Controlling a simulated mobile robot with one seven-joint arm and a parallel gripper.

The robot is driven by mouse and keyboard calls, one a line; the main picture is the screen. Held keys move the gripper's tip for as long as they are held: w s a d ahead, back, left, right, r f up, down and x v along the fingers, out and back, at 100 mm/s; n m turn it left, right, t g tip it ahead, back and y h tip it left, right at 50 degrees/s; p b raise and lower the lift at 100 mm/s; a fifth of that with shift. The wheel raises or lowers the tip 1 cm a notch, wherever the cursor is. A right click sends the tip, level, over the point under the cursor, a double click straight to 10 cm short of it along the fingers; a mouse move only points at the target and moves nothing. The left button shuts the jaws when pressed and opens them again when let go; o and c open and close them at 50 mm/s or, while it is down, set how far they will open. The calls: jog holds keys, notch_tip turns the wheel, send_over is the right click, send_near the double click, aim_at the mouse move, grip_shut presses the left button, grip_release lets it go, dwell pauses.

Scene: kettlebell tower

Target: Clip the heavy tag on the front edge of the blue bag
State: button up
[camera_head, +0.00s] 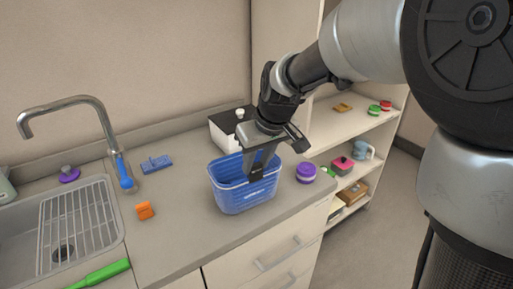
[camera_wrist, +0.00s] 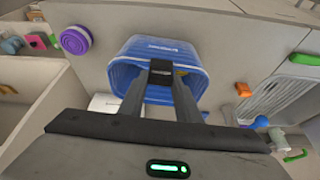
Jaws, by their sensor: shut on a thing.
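The blue bag (camera_head: 246,198) stands upright on the counter, open at the top, with a pale band and a label on its front. My gripper (camera_head: 257,169) points down over the bag's opening and is shut on a small black tag (camera_head: 256,176). The tag is at the front rim, near its middle. In the wrist view the tag (camera_wrist: 161,70) sits between my fingertips and overlaps the rim of the blue bag (camera_wrist: 125,75). I cannot tell whether the tag straddles the edge or is only beside it.
A purple round container (camera_head: 305,173) stands right of the bag. A white box with a dark top (camera_head: 228,130) is behind it. An orange block (camera_head: 145,210) and a blue block (camera_head: 157,163) lie to the left, near the sink (camera_head: 70,222). The shelf (camera_head: 350,128) stands right.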

jog(key=shift+f+b, duration=0.3)
jog(key=shift+f, duration=0.15)
jog(key=o, duration=1.1)
jog(key=p+v, duration=0.2)
jog(key=v, duration=1.5)
jog(key=shift+r, duration=0.25)
jog(key=shift+s, duration=0.1)
